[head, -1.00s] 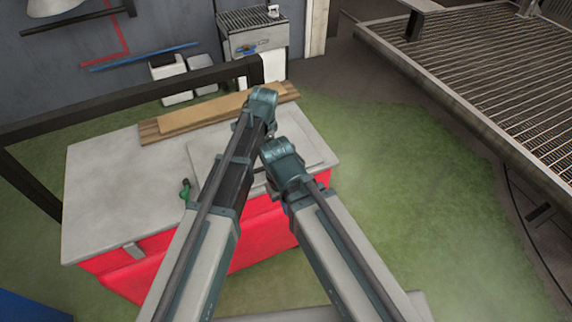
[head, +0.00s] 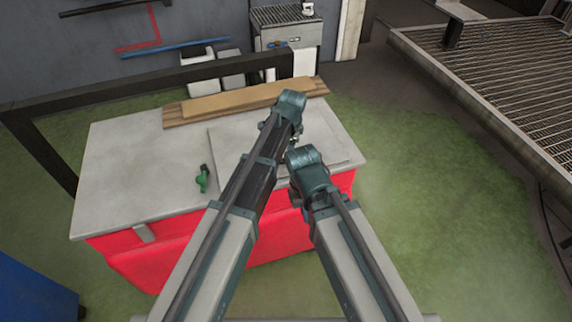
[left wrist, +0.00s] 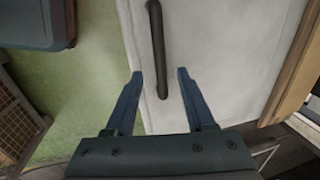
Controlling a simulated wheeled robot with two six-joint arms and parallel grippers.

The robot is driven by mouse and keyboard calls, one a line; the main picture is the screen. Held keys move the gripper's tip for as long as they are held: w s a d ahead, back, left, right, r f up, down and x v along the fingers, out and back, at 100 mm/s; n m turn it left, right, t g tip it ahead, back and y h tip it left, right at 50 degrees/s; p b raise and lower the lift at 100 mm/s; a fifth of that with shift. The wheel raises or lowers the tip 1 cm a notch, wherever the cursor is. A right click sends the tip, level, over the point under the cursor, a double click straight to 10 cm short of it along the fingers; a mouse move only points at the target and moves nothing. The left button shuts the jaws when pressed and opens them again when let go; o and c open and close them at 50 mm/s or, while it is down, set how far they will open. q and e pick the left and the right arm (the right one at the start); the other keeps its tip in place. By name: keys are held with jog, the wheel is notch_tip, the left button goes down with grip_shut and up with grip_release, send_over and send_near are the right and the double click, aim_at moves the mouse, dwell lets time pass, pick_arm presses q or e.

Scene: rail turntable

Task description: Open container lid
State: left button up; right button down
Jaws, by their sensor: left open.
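A red container (head: 285,235) with a flat grey lid (head: 135,180) stands ahead in the head view. My two arms reach across it, and their far ends hide part of the lid. In the left wrist view, the pale lid (left wrist: 215,50) carries a long dark bar handle (left wrist: 157,45). My left gripper (left wrist: 160,72) is open, with one fingertip on each side of the handle's near end in that view. Nothing is gripped; whether the fingers touch the lid I cannot tell. My right gripper does not show in either view.
A green tool (head: 202,178) lies on the lid. Wooden planks (head: 245,103) lie along its back edge, below a dark metal frame (head: 150,92). A slatted metal platform (head: 500,75) stands at the right. Green floor (head: 430,190) is clear between container and platform.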

pick_arm(q)
jog(key=f+b, duration=0.2)
jog(key=f, duration=0.1)
jog(key=w+f+b, duration=0.1)
jog(key=f+b, duration=0.2)
jog(key=shift+w+a, duration=0.1)
jog(key=shift+a, duration=0.1)
grip_shut()
dwell(1.2)
